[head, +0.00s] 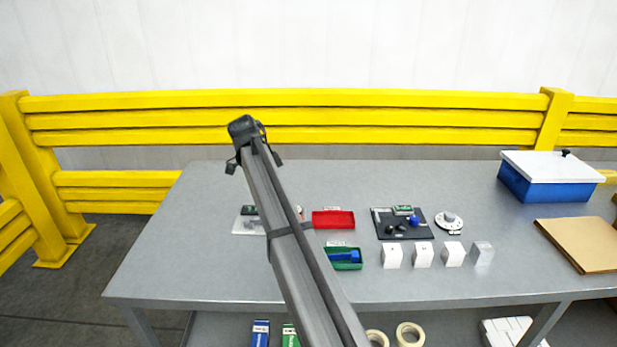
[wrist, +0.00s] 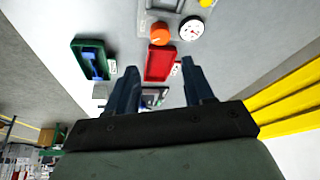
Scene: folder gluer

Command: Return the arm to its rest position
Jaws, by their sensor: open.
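My gripper (head: 254,162) is raised over the left part of the grey table (head: 150,265) in the head view, with my arm slanting up across the middle. In the wrist view my gripper (wrist: 159,68) shows two dark fingers spread apart with nothing held between them. A red tray (wrist: 160,62) shows beyond the fingertips, apart from them as far as I can tell. The red tray (head: 333,219) also shows just right of my arm in the head view. My arm hides part of the table.
A green tray (head: 347,265) holds a blue part. Several white blocks (head: 423,256), a black mat (head: 402,232) and a blue bin with white lid (head: 545,185) stand to the right. A yellow rail (head: 400,118) runs behind. The table's left end is clear.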

